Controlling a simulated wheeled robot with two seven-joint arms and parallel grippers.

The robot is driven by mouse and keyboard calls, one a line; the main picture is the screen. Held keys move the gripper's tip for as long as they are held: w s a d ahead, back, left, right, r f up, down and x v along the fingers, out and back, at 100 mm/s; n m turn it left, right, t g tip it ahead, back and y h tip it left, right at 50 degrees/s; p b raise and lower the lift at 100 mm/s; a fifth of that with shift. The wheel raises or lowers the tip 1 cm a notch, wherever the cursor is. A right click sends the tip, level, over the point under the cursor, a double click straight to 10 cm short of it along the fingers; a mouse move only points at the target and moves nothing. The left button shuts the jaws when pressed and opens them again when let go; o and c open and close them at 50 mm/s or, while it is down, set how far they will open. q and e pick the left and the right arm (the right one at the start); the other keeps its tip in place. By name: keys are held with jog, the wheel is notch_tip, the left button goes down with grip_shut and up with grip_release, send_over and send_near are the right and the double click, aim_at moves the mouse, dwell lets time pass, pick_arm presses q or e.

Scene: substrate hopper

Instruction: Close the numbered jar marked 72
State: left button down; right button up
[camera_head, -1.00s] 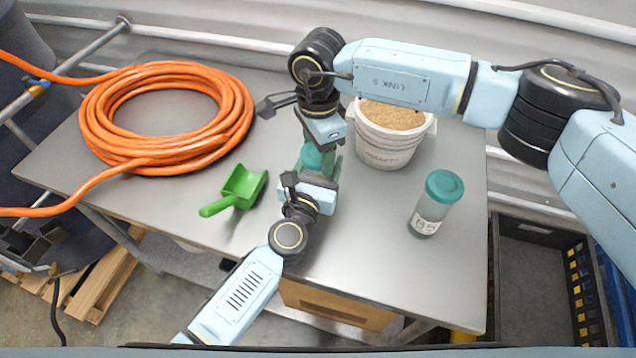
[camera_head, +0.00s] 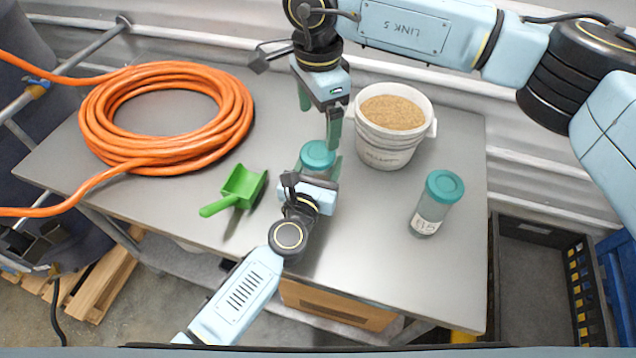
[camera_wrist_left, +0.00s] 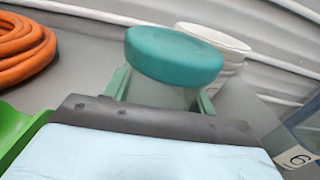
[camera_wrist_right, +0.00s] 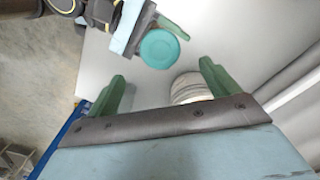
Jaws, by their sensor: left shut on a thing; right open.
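A clear jar with a teal lid (camera_head: 318,154) stands on the table, and the lid is on its top. My left gripper (camera_head: 318,180) is shut around the jar's body. The left wrist view shows the teal lid (camera_wrist_left: 174,55) above the green fingers; no number shows on this jar. My right gripper (camera_head: 320,118) is open and empty, above and behind the jar. In the right wrist view the lid (camera_wrist_right: 159,48) lies beyond the open fingers (camera_wrist_right: 165,85). A second teal-lidded jar (camera_head: 437,203), its label reading about 85, stands at the right.
A white bucket of tan grain (camera_head: 386,150) stands just right of the right gripper. A green scoop (camera_head: 238,190) lies left of the jar, and a coiled orange hose (camera_head: 165,118) covers the table's left. The front right of the table (camera_head: 370,270) is clear.

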notch_tip(320, 180, up, 4)
jog(key=shift+f, duration=0.2)
pick_arm(q)
jog(key=shift+c, duration=2.1)
grip_release()
jog(key=b+v, duration=0.1)
jog(key=v, duration=1.2)
jog(key=shift+s, duration=0.15)
pick_arm(e)
jog(key=shift+f, duration=0.55)
